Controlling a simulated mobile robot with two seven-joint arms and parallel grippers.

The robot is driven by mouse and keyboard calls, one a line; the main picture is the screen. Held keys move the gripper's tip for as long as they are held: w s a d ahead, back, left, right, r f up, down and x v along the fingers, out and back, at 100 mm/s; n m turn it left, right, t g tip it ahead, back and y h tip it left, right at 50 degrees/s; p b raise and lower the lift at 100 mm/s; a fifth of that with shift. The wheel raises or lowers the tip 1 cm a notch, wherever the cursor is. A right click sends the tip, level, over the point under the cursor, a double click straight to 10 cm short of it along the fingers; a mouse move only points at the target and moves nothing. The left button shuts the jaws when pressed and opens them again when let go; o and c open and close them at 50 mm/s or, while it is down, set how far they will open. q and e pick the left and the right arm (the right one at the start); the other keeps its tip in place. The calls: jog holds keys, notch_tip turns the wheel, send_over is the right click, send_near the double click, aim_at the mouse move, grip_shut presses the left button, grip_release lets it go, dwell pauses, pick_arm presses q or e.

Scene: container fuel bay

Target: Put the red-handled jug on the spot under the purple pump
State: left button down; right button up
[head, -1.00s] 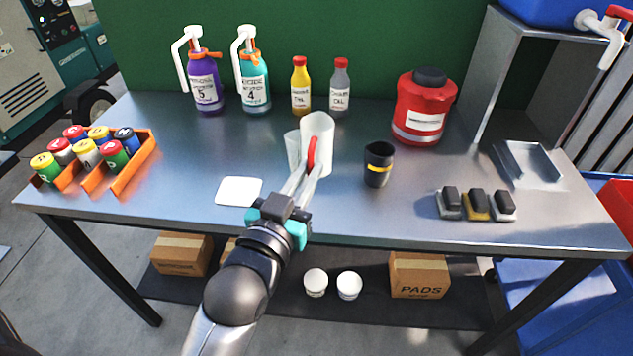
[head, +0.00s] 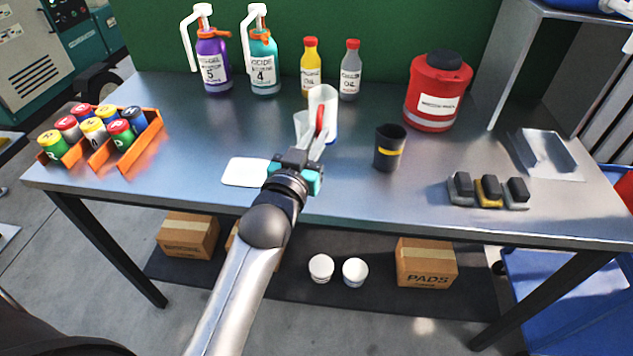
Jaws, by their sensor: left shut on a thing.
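The red-handled jug (head: 323,101) is a white, upright vessel near the middle of the table, with its red handle facing me. My left gripper (head: 317,145) is shut on it at the handle side; its fingers partly cover the jug. I cannot tell whether the jug's base touches the table. The purple pump bottle (head: 213,68), labelled 5, stands at the back left, with its white spout reaching left and down. No marked spot shows clearly under that spout. My right gripper is not in view.
A teal pump bottle (head: 263,70), labelled 4, stands right of the purple one. A pale translucent piece (head: 300,124) shows left of the jug. A black cup (head: 389,150), white pad (head: 246,172) and orange can rack (head: 142,142) are nearby. Table between rack and jug is mostly clear.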

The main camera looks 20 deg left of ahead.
pick_arm(q)
notch_tip(320, 180, down, 10)
jog(key=b, duration=0.3)
jog(key=shift+f, duration=0.1)
jog(key=shift+f, duration=0.15)
jog(key=c, duration=0.9)
grip_release()
jog(key=shift+r, duration=0.25)
jog(key=s, duration=0.4)
jog(key=s+p, duration=0.1)
jog(key=s, duration=0.3)
jog(key=s+d, duration=0.1)
jog(key=s, duration=0.3)
jog(key=shift+p, duration=0.35)
jog(key=shift+f, duration=0.15)
